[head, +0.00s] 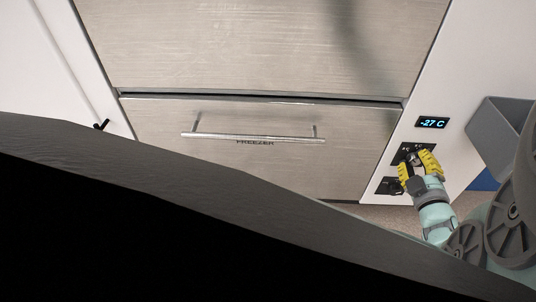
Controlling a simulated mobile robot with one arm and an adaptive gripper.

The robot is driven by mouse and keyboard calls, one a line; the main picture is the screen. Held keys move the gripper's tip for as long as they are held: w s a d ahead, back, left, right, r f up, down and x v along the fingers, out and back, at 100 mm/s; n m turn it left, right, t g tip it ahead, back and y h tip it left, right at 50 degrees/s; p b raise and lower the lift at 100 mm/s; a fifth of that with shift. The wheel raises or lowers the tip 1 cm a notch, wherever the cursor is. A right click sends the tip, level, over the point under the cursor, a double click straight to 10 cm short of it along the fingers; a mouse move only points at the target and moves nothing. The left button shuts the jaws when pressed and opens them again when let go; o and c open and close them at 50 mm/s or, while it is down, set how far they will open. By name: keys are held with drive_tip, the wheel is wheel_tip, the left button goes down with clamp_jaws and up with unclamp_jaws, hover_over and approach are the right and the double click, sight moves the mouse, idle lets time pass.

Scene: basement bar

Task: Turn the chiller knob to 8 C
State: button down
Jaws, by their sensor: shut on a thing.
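The chiller's control strip is on the white panel at the right of the head view. A small display (432,122) there reads -27 C in blue digits. Below it is a dark knob plate (408,148), mostly covered by my gripper. My gripper (414,163) has yellow fingers and is shut on the knob at this plate. The knob itself is largely hidden between the fingers, so its pointer cannot be read. A second dark plate (388,186) sits lower left of the gripper, partly visible.
A drawer marked FREEZER (350,150) with a long bar handle (255,137) is left of the controls. A dark slab edge (200,185) crosses the lower foreground. A grey box-like shape (494,130) stands close on the right.

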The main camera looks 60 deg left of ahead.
drive_tip(key=shift+a+r, duration=0.1)
drive_tip(key=shift+r, duration=0.1)
drive_tip(key=c, duration=0.6)
unclamp_jaws()
drive_tip(key=shift+f, duration=0.1)
drive_tip(key=v, duration=1.2)
